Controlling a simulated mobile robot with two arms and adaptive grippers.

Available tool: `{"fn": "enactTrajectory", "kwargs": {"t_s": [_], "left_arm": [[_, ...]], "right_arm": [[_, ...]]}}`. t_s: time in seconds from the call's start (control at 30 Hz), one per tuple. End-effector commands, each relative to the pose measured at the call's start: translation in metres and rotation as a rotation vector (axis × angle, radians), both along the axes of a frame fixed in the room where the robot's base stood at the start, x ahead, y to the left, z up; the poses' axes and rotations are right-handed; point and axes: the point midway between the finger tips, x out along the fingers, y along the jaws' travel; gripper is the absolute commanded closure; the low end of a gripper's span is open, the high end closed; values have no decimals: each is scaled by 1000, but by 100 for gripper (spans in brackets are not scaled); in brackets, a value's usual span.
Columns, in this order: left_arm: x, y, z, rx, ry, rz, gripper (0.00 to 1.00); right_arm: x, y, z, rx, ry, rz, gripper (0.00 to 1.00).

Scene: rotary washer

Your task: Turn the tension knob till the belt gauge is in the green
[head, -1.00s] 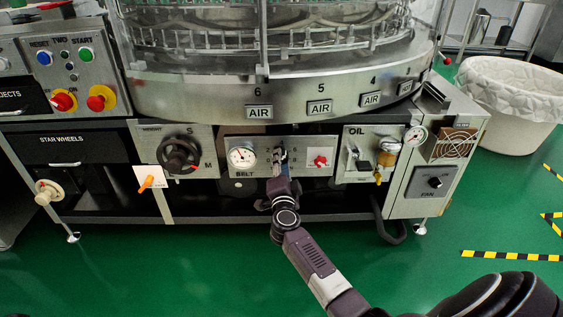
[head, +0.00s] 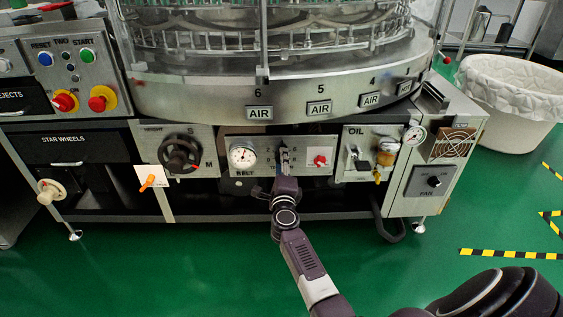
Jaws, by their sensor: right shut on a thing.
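The belt gauge (head: 242,157) is a round white dial at the left of the silver BELT panel (head: 308,142) on the washer's front. Its needle and any green band are too small to read surely. My right gripper (head: 284,159) is at the middle of this panel, just right of the gauge. It is shut on the tension knob, which is mostly hidden behind the fingers and wrist. My left gripper is not in view.
A small red knob (head: 320,160) sits close to the right of my gripper. The black handwheel (head: 180,155) is left of the gauge, and the OIL panel (head: 359,140) is to the right. The green floor (head: 200,270) in front is clear.

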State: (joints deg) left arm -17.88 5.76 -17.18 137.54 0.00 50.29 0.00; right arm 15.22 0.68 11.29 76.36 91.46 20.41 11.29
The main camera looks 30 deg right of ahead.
Motion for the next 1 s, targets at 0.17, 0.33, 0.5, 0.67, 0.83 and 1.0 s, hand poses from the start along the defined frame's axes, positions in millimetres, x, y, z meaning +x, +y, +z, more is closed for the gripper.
{"fn": "enactTrajectory", "kwargs": {"t_s": [0.17,0.33,0.5,0.67,0.83,1.0], "left_arm": [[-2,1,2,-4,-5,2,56],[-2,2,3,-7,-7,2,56],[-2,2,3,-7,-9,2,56],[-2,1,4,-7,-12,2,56],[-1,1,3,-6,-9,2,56],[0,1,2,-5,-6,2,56]], "right_arm": [[0,1,-2,37,-19,1,91],[0,1,-2,49,-25,1,91],[0,1,-2,49,-25,1,91],[0,1,-2,48,-25,1,65],[0,1,-1,48,-26,1,49],[0,0,-1,47,-27,0,49]]}}
